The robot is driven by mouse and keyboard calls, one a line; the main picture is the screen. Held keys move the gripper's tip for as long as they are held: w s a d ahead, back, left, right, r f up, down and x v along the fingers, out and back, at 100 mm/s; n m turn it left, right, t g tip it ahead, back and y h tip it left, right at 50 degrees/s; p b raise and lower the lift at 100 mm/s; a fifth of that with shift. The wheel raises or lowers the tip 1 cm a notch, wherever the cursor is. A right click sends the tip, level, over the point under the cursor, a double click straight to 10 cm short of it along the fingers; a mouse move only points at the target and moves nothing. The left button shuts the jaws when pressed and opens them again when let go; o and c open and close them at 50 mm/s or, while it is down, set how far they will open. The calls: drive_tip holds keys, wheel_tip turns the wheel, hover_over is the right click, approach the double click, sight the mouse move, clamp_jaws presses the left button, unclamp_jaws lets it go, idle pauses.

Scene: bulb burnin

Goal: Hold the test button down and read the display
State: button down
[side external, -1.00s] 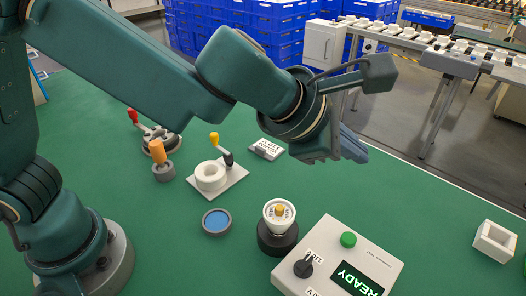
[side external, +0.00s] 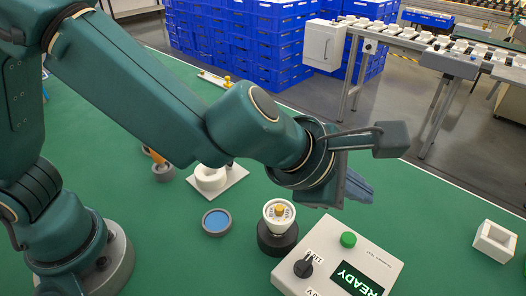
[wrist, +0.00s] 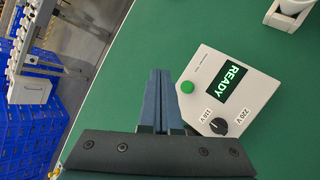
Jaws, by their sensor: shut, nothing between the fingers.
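The white tester box (side external: 322,262) stands on the green table at the front right. Its green test button (side external: 348,239) is a round cap on the top face. The dark display (side external: 357,281) reads READY in green letters. My gripper (side external: 358,187) is shut and empty, above and behind the box. In the wrist view, my gripper's fingers (wrist: 160,88) are together, and the green button (wrist: 187,87) lies just right of their tips, apart from them as far as I can tell. The display (wrist: 226,84) also reads READY there.
A black voltage knob (side external: 303,268) on the box sits between 110 V and 220 V marks. A blue-centred dish (side external: 216,222) and a white holder (side external: 495,241) are on the table.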

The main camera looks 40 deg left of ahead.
sight(342, 240)
drive_tip(key=shift+s+f, duration=0.1)
drive_tip(key=shift+f, duration=3.5)
drive_tip(key=shift+f, duration=0.1)
drive_tip(key=shift+f, duration=0.3)
drive_tip(key=shift+f, duration=0.45)
idle(0.9)
drive_tip(key=shift+r, duration=0.1)
idle(0.5)
drive_tip(key=shift+r, duration=0.8)
drive_tip(key=shift+r, duration=2.5)
